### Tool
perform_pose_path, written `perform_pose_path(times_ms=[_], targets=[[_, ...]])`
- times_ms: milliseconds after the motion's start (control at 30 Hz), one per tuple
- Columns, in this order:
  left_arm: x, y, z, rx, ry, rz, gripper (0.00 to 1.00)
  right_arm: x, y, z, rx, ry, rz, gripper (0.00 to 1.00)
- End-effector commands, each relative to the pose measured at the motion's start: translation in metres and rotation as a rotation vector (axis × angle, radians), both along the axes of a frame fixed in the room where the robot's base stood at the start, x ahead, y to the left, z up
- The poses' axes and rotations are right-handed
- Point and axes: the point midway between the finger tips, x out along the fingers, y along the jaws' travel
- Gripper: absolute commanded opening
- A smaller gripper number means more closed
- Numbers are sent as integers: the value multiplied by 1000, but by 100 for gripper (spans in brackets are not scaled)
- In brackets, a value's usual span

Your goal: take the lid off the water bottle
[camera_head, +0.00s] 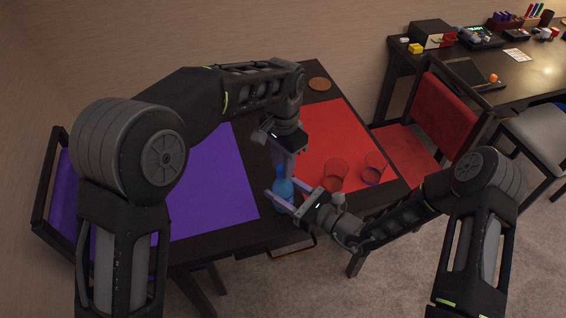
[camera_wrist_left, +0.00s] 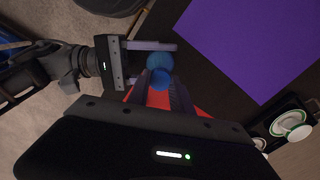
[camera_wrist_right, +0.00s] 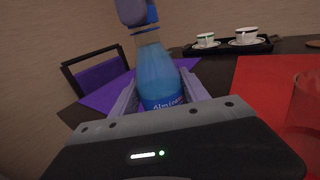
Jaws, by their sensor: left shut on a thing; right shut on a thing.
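The blue water bottle (camera_head: 284,188) stands near the front edge of the dark table. In the right wrist view the bottle (camera_wrist_right: 160,75) shows a label and a paler neck. My right gripper (camera_head: 286,193) is shut on its body, one finger on each side. My left gripper (camera_head: 281,168) comes from above and is shut on the blue lid (camera_wrist_left: 160,78) at the bottle's top. The lid (camera_wrist_right: 152,13) is partly hidden by a left finger in the right wrist view.
Two clear glasses (camera_head: 335,174) (camera_head: 374,167) stand on the red mat (camera_head: 325,125), right of the bottle. A purple mat (camera_head: 215,180) lies left. A tray (camera_wrist_right: 222,50) holds white cups (camera_wrist_right: 244,36). A red chair (camera_head: 442,110) stands at the table's right side.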

Motion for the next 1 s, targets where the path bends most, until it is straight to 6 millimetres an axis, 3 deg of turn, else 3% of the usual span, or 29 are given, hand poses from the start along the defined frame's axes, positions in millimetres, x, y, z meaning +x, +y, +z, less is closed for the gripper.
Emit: perform_pose_path(times_ms=[400, 600, 700, 1000], targets=[[0, -1, 1, 0, -3, 1188, 0, 0, 0, 0, -1, 1, 1, 0], [0, -1, 1, 0, -2, 1687, 0, 0, 0, 0, -1, 1, 1, 0], [1, 0, 1, -1, -2, 1785, 0, 0, 0, 0, 0, 0, 1, 0], [1, 0, 1, -1, -2, 1781, 0, 0, 0, 0, 0, 0, 1, 0]])
